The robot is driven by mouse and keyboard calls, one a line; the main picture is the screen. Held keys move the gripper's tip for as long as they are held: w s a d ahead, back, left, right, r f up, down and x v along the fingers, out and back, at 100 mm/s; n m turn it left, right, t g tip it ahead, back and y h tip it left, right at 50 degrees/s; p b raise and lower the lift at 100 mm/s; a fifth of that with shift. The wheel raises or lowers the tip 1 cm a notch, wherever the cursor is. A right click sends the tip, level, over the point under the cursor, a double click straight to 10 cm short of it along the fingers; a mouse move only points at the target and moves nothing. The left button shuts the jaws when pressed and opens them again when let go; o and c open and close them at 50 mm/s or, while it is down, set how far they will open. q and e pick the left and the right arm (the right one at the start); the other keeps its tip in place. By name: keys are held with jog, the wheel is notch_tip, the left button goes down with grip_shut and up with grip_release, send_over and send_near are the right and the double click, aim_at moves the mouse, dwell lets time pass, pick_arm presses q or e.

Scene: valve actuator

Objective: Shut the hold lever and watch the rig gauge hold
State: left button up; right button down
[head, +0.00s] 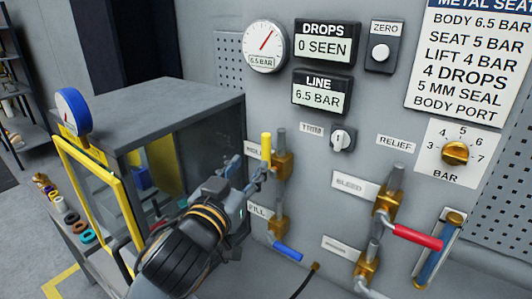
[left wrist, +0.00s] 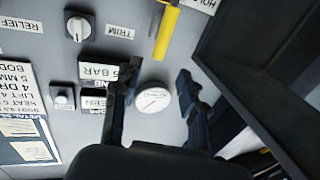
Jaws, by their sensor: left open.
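The hold lever (head: 266,147) has a yellow handle standing upright on a brass valve, in line with its pipe. Its label is partly hidden in the head view. It also shows in the left wrist view (left wrist: 166,32), beyond the fingertips. My left gripper (head: 246,172) is open and empty, just left of and below the yellow handle; I cannot tell whether it touches it. In the left wrist view its fingers (left wrist: 156,82) stand apart. The rig gauge (head: 265,46) is a round white dial with a red needle pointing up right, marked 6.5 BAR. My right gripper is not in view.
A LINE display (head: 322,94) reads 6.5 BAR and a DROPS display (head: 325,44) reads 0 SEEN. A blue fill lever (head: 287,250) and red bleed lever (head: 417,237) stick out nearby. A grey cabinet (head: 150,105) with a yellow-framed door stands left of my arm.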

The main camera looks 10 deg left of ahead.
aim_at(265, 146)
pick_arm(q)
jog(key=w, duration=0.6)
jog(key=shift+d+f, duration=0.1)
jog(key=shift+d, duration=0.15)
jog(key=w, duration=0.4)
jog(key=shift+d+b, duration=0.35)
jog(key=shift+b, duration=0.05)
jog(key=shift+w+d, duration=0.1)
jog(key=shift+w, duration=0.55)
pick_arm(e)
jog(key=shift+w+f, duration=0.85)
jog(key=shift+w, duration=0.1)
pick_arm(q)
jog(key=shift+c, duration=0.5)
jog(key=c, duration=0.7)
grip_shut()
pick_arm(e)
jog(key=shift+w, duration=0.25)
